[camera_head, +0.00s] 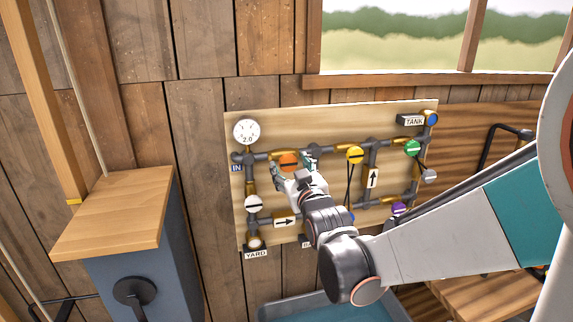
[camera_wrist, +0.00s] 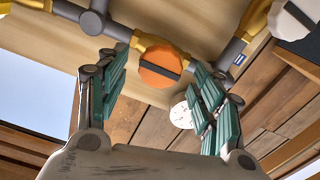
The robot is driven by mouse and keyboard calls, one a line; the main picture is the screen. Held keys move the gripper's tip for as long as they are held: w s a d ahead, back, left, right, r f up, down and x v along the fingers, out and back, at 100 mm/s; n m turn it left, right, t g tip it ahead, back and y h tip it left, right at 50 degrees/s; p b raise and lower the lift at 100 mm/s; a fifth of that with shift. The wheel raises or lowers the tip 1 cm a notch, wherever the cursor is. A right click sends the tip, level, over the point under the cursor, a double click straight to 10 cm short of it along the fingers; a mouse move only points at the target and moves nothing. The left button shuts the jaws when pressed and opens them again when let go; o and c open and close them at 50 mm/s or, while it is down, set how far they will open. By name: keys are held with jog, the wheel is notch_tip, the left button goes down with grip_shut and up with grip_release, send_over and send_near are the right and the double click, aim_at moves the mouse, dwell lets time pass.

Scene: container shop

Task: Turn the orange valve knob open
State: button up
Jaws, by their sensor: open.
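The orange valve knob (camera_head: 289,160) sits on the upper pipe of a wooden wall board (camera_head: 300,118), near the gauge. In the wrist view the orange knob (camera_wrist: 159,66) is round, with a dark bar running slantwise across its face. My gripper (camera_head: 292,170) is at the board, just in front of and below the knob. Whether either finger touches the knob cannot be told.
A white gauge (camera_head: 246,131) is at the upper left of the board. Yellow (camera_head: 355,154), green (camera_head: 412,148), white (camera_head: 253,204) and purple (camera_head: 399,209) knobs sit on the other pipes. A wooden-topped blue cabinet (camera_head: 120,205) stands at left. A blue basin (camera_head: 330,308) is below.

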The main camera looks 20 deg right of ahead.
jog(key=s, duration=0.9)
jog(key=shift+f, duration=0.1)
jog(key=s+f+m+g+b, duration=0.2)
jog(key=s+f+g+b, duration=0.8)
jog(key=s+f, duration=1.1)
jog(key=f+b, duration=0.1)
jog(key=b, duration=0.1)
jog(key=shift+s+f+g+b, duration=0.15)
jog(key=shift+g+b, duration=0.15)
jog(key=shift+g, duration=0.1)
